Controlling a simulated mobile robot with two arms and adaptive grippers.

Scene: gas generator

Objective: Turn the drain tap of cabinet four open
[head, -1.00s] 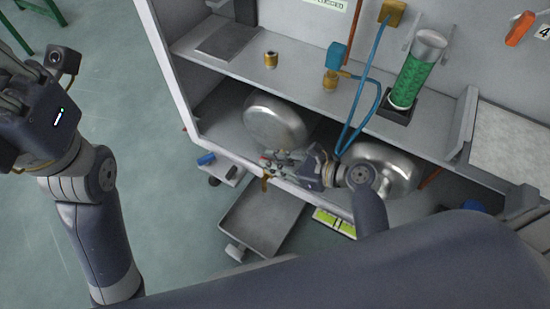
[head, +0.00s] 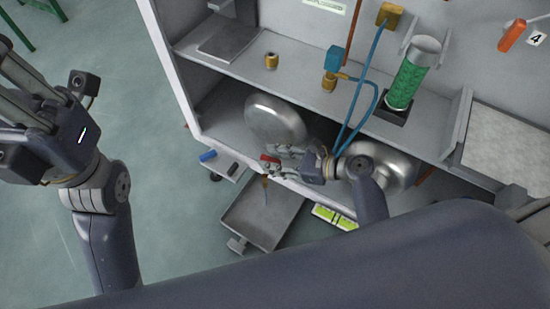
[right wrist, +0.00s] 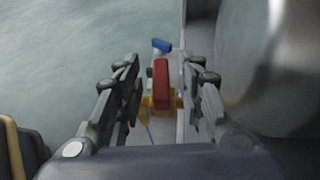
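The drain tap has a red handle (head: 270,158) and a brass body (head: 265,180) at the front lower edge of the cabinet (head: 186,100). A thin bluish streak (head: 266,197) shows below the tap. My right gripper (head: 277,164) is at the handle. In the right wrist view the red handle (right wrist: 161,85) stands between the two open fingers (right wrist: 160,95), with gaps on both sides. My left gripper (head: 25,115) is at the left edge, away from the cabinet; its fingertips are partly cut off.
A grey tray (head: 232,221) is below the tap. A blue handle (head: 207,156) is left of it. Silver tanks (head: 275,118) fill the lower shelf behind my right gripper.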

